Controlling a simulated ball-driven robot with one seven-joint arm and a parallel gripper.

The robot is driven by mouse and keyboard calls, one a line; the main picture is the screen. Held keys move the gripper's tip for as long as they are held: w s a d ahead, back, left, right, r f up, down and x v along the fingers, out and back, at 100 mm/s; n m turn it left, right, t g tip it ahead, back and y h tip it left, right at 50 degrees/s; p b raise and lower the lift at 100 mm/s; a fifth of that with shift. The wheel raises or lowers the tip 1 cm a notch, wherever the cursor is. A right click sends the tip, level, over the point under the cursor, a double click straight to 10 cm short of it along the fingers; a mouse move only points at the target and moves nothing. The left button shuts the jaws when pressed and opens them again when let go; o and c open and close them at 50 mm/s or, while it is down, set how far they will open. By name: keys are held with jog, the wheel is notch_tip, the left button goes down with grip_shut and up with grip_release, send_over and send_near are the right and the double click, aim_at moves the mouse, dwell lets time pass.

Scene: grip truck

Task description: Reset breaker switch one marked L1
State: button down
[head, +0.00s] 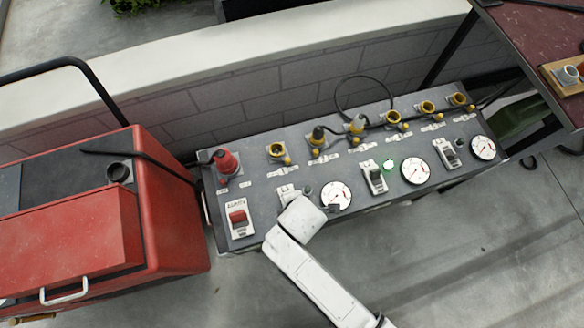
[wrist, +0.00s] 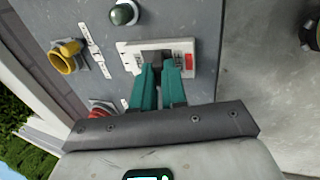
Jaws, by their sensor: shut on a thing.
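A white breaker switch (wrist: 130,48) with a dark lever and a small red patch sits on the grey panel in the wrist view. My gripper (wrist: 161,70) has two teal fingers close together at the switch's middle, shut on its lever. The fingertips partly cover the lever, so its position is hard to tell. In the head view the same switch (head: 286,190) shows just beyond the end of my arm, which hides the fingers. Its L1 marking is too small to read. The lamp beside it (wrist: 123,13) is dark green and looks unlit.
A red generator (head: 170,210) stands left. A low wall runs behind. Floor in front is clear.

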jog(key=shift+s+d+f+t+y+b, duration=0.15)
jog(key=shift+s+t+b, duration=0.1)
jog(key=shift+t, duration=0.2)
jog(key=shift+s+a+f+t+y+b, duration=0.15)
jog(key=shift+s+t+b, duration=0.1)
jog(key=shift+t, duration=0.2)
jog(key=shift+r, duration=0.15)
jog(key=c, duration=1.2)
grip_release()
jog(key=shift+d, duration=0.1)
jog(key=shift+o, duration=0.2)
